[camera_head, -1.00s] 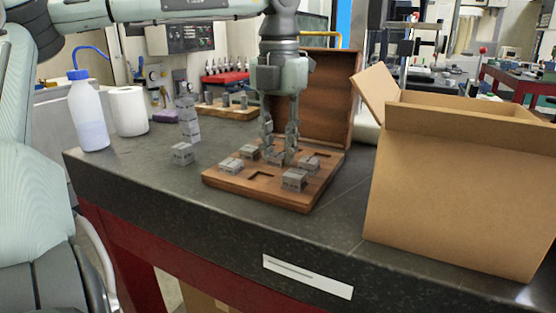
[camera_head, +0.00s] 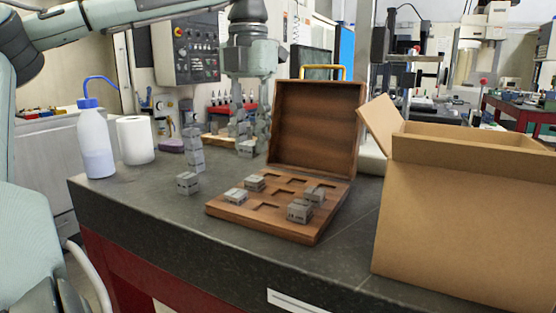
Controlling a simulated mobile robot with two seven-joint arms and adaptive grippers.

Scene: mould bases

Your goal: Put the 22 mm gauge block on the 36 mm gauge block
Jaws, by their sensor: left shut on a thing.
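My left gripper (camera_head: 248,137) is shut on a small grey gauge block (camera_head: 246,148) and holds it above and behind the open wooden case. Its size marking is too small to read; it may be the 22 mm block. Several grey gauge blocks sit in the case, among them a front one (camera_head: 299,212) and a left one (camera_head: 235,196). A single grey block (camera_head: 188,183) stands on the bench left of the case. A tall stack of grey blocks (camera_head: 194,157) stands behind it. I cannot tell which is the 36 mm block. My right gripper is not in view.
The wooden case (camera_head: 262,220) has its lid (camera_head: 318,128) upright at the back. A white bottle (camera_head: 95,145) and paper roll (camera_head: 135,141) stand at left; a big cardboard box (camera_head: 465,220) stands at right. The dark bench (camera_head: 150,215) is bare at front left.

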